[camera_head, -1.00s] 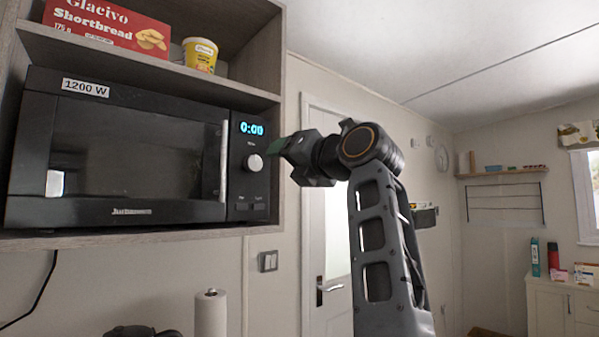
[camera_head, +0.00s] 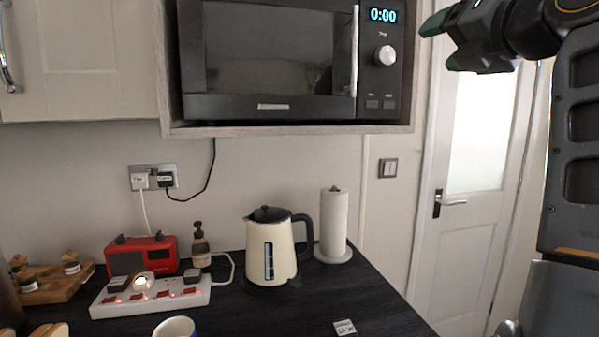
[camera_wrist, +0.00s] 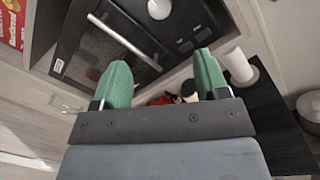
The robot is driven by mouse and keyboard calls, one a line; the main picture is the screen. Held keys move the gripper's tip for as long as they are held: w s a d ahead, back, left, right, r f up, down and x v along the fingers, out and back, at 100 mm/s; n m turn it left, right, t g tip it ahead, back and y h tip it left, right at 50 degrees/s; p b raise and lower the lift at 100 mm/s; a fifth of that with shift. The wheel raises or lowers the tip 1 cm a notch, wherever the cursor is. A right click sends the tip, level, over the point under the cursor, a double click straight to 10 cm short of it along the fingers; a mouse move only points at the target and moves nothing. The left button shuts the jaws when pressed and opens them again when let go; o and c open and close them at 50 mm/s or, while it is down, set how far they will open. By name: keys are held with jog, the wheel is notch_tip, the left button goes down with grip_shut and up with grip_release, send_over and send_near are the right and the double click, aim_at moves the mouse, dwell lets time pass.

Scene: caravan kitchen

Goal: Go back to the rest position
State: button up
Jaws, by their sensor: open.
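My gripper (camera_head: 446,42) is at the upper right of the head view, to the right of the microwave (camera_head: 268,48). In the wrist view my gripper (camera_wrist: 160,82) shows two green fingers spread apart, with nothing between them. The microwave (camera_wrist: 95,45) also shows in the wrist view, beyond the fingers. Its door is shut and its display reads 0:00. My gripper appears apart from it in the head view.
Below, the dark counter (camera_head: 385,310) holds a cream kettle (camera_head: 272,250), a paper towel roll (camera_head: 333,222), a red radio (camera_head: 142,256), a power strip (camera_head: 150,295) and a cup (camera_head: 175,327). A white door (camera_head: 470,200) stands behind my arm at right.

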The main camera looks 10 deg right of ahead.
jog(key=w+d+f+m+g+h, duration=0.2)
jog(key=w+d+f+m, duration=0.3)
jog(key=m, duration=0.5)
jog(key=w+d+f+m+g+h, duration=0.25)
jog(key=d+f+m, duration=0.4)
jog(key=m, duration=0.45)
notch_tip(320, 180, down, 10)
jog(key=w+a+m+g+p, duration=0.1)
jog(key=w+m+g+p, duration=0.1)
jog(key=m, duration=0.4)
jog(key=s+a+f+m+g+p, duration=0.2)
jog(key=a+f, duration=0.2)
jog(key=f, duration=0.3)
jog(key=s+a+f+m+g+y+p, duration=0.1)
jog(key=s+a+f+m+g, duration=0.2)
jog(key=f, duration=0.4)
jog(key=s+a+f+m+g+p, duration=0.2)
jog(key=a+f, duration=0.4)
jog(key=f, duration=0.2)
jog(key=s+a+f+n+g+p, duration=0.1)
jog(key=s+a+f+n+p, duration=0.2)
jog(key=s+a, duration=0.7)
jog(key=shift+s+f+p, duration=0.3)
jog(key=shift+f+p, duration=0.1)
jog(key=shift+f, duration=0.95)
jog(key=shift+g+y, duration=0.25)
